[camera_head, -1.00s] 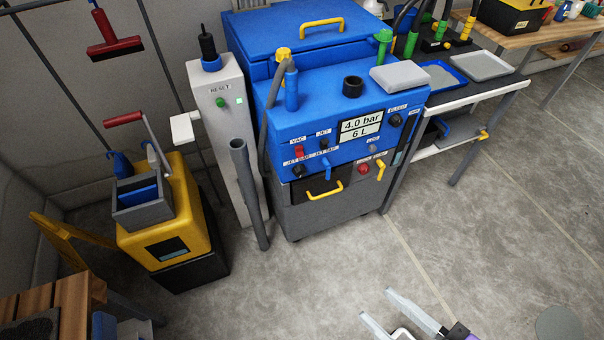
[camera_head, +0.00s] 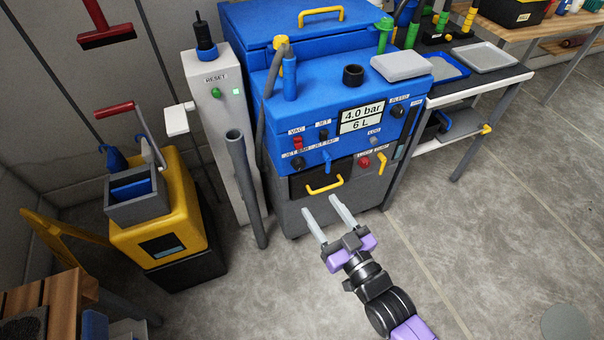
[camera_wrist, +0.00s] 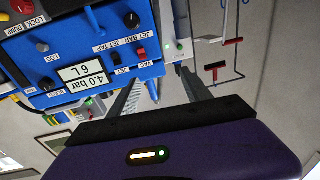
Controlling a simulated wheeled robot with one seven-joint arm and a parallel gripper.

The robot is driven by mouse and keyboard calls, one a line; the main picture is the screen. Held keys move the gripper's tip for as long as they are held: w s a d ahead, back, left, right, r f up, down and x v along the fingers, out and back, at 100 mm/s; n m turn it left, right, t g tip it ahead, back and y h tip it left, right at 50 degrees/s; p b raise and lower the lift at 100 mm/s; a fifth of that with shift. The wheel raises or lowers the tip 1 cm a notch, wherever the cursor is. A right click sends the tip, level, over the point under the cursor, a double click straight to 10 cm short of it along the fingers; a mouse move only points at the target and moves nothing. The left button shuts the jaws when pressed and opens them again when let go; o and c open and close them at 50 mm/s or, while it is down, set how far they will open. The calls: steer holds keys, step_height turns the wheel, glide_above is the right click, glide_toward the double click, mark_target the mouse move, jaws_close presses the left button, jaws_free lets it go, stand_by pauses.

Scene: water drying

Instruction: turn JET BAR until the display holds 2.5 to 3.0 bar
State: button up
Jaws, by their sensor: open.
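The JET BAR knob (camera_head: 298,164) is a small black knob at the lower left of the blue machine's front panel. It also shows in the wrist view (camera_wrist: 132,20), under an upside-down label. The display (camera_head: 361,118) reads 4.0 bar over 6 L, and the same reading shows upside down in the wrist view (camera_wrist: 84,83). My gripper (camera_head: 321,204) is open and empty. It is in front of the machine's lower grey part, lower in the picture than the knob and apart from it. Its fingers (camera_wrist: 158,80) point towards the machine in the wrist view.
The blue JET TAP handle (camera_head: 327,160) is just right of the knob. The red VAC switch (camera_head: 298,143) is above. A yellow drawer handle (camera_head: 324,185) sits below. A grey pipe (camera_head: 246,190) and white RESET post (camera_head: 226,130) stand left. Floor in front is clear.

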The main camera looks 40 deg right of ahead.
steer(key=w+d+f+m+h, duration=0.15)
steer(key=w+d+f, duration=0.35)
steer(key=w, duration=0.5)
glide_toward(300, 168)
steer(key=w, duration=0.1)
steer(key=shift+m+g, duration=0.25)
steer(key=shift+g, duration=0.15)
steer(key=x, duration=0.2)
steer(key=b+x, duration=0.1)
steer(key=x, duration=0.4)
steer(key=shift+w+d+r, duration=0.2)
steer(key=shift+w+r, duration=0.05)
steer(key=shift+r, duration=0.1)
jaws_close()
steer(key=shift+b, duration=0.3)
